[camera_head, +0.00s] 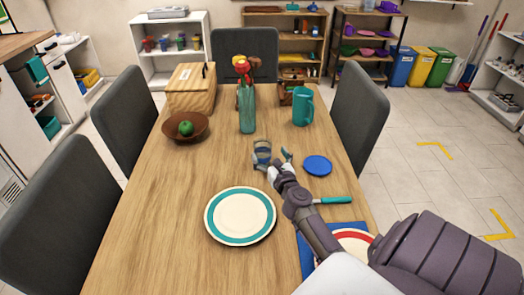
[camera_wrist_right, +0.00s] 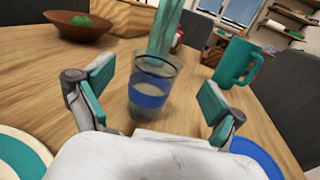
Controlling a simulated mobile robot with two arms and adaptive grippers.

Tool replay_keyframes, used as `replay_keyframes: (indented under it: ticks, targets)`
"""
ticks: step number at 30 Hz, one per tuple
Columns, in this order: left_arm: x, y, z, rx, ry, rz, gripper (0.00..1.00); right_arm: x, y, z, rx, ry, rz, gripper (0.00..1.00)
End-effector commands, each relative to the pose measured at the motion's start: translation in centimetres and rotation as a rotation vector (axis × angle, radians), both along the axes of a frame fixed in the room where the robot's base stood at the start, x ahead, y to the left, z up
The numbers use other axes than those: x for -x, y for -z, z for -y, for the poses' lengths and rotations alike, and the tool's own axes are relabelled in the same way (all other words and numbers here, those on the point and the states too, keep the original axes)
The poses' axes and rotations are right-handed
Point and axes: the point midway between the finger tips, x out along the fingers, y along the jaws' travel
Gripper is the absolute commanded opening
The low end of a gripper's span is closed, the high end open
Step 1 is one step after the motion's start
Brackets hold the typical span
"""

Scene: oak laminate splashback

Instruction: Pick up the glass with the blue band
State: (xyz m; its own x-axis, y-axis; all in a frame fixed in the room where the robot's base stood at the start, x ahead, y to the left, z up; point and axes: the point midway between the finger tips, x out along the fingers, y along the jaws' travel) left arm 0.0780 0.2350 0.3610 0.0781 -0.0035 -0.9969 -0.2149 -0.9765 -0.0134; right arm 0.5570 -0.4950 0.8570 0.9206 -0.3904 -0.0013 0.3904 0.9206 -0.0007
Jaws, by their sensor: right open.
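The glass with the blue band (camera_head: 262,153) stands upright on the wooden table (camera_head: 160,225), in front of the vase. In the right wrist view the clear glass (camera_wrist_right: 150,88) stands between and beyond the two fingers, with its blue band around the lower middle. My right gripper (camera_head: 274,164) is just in front of the glass in the head view. In the wrist view the right gripper (camera_wrist_right: 155,95) is open and empty, its teal-padded fingers spread wide. I see no contact with the glass. My left gripper is out of view.
Behind the glass stands a teal vase (camera_head: 247,110) with flowers. A teal pitcher (camera_head: 303,107) is at the back right. A blue disc (camera_head: 318,165) lies right of the gripper. A teal-rimmed plate (camera_head: 240,216) lies in front. A brown bowl (camera_head: 200,134) holds a green fruit.

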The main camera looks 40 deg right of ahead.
Motion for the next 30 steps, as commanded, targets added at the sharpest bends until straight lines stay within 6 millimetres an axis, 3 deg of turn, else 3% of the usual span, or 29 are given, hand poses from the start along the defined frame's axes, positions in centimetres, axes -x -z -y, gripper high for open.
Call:
replay_keyframes:
  ticks: [6, 13, 22, 30]
  targets:
    - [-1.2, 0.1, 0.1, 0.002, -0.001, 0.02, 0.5, -1.7, 0.0, 0.6, -0.001, 0.0, 0.001, 0.94]
    - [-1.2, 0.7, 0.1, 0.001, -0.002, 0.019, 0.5, -4.8, 0.1, 1.7, -0.001, 0.0, 0.001, 0.94]
    - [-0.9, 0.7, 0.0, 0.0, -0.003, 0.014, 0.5, -5.3, 0.0, 1.9, -0.001, -0.001, 0.0, 0.94]
    - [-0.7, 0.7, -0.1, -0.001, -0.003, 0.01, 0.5, -5.3, 0.0, 1.9, 0.0, 0.0, 0.0, 0.51]
